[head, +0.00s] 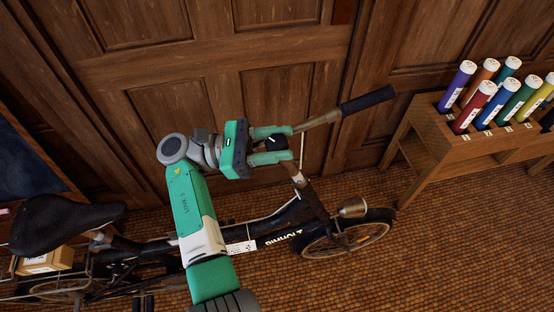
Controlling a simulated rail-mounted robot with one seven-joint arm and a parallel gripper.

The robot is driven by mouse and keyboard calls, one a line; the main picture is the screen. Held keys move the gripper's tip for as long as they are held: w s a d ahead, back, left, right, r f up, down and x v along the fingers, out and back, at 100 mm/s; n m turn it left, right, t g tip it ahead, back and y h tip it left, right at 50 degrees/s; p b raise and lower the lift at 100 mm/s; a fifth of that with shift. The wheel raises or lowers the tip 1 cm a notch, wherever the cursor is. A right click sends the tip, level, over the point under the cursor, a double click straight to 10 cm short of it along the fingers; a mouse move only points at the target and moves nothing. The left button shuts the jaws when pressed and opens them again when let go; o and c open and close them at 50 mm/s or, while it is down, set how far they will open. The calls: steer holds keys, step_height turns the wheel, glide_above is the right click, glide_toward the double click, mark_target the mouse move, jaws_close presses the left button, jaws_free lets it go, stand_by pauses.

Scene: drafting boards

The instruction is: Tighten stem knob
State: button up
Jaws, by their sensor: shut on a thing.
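The stem knob (277,143) is a small black knob on top of the bicycle's stem, in the middle of the head view. My gripper (276,144) has two green fingers, one on each side of the knob, and is shut on it. The bicycle's handlebar (318,121) runs up to the right from the stem and ends in a black grip (367,99). The fingers and gripper body hide part of the stem and the left side of the handlebar.
A wooden rack (432,124) with several coloured tubes stands at right. Wood panelling (200,52) closes the back. Tiled floor (440,262) is free at lower right.

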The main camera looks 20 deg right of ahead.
mark_target(278, 141)
steer(key=g+b, duration=0.1)
steer(key=m+y+b, duration=0.1)
steer(key=b, duration=0.1)
steer(key=shift+f+m+g, duration=0.3)
steer(key=shift+g, duration=0.1)
steer(key=shift+r+g+b, duration=0.15)
steer(key=shift+g+b, duration=0.15)
steer(key=shift+b, duration=0.3)
steer(key=shift+r+m+y, duration=0.2)
steer(key=shift+m+y, duration=0.1)
steer(key=o, duration=1)
steer(key=shift+c, duration=0.2)
steer(key=shift+r, duration=0.25)
step_height(278, 141, up, 4)
steer(key=p, duration=0.3)
steer(key=shift+p, duration=0.3)
steer(key=s+a+p, duration=0.4)
steer(key=s+p, duration=0.5)
steer(key=s, duration=0.6)
steer(key=shift+s+r, duration=0.2)
steer(key=shift+s, duration=0.1)
